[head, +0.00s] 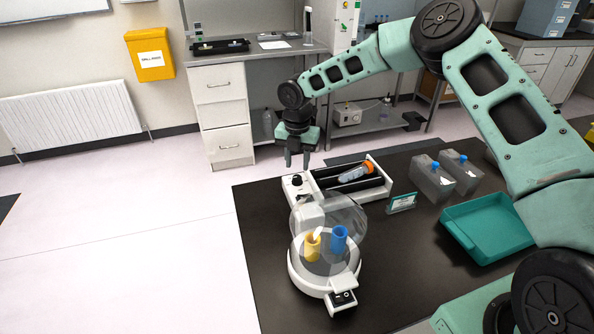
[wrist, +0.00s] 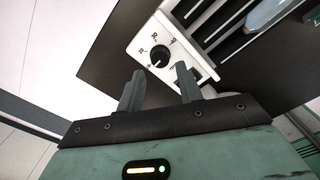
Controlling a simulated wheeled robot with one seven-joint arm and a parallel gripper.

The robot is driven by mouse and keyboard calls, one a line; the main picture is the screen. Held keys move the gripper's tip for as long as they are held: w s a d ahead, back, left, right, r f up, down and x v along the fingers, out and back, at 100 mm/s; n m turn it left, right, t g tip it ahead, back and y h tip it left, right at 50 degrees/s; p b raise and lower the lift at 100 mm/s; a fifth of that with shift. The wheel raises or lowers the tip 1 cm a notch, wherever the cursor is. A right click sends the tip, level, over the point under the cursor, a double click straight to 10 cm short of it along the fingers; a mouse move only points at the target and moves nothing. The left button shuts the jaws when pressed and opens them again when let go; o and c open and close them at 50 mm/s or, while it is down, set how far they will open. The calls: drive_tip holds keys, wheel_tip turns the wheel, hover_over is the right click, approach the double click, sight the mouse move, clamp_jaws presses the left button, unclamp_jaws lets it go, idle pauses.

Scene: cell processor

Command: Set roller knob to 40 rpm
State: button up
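The roller (head: 375,193) is a white unit with dark rollers at the far left part of the black bench. Its round black knob (wrist: 160,57) sits on a white end panel with printed numbers around it. A pale mark on the knob seems to point to the lower left, near the low end of the scale; the exact reading is too small to tell. The knob also shows in the head view (head: 297,180). My gripper (head: 298,163) points down above the knob end, fingers apart and empty. In the wrist view the fingers (wrist: 160,72) appear just below the knob, not touching it.
A tube with an orange cap (head: 356,172) lies on the rollers. A round device with a clear dome (head: 325,275) stands in front, holding a yellow and a blue piece. A small sign (head: 402,203), clear containers (head: 433,178) and a teal tray (head: 490,228) are to the right.

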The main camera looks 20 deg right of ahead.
sight(297, 176)
drive_tip(key=shift+f+p, duration=0.3)
drive_tip(key=shift+f, duration=2.05)
drive_tip(key=c, duration=0.7)
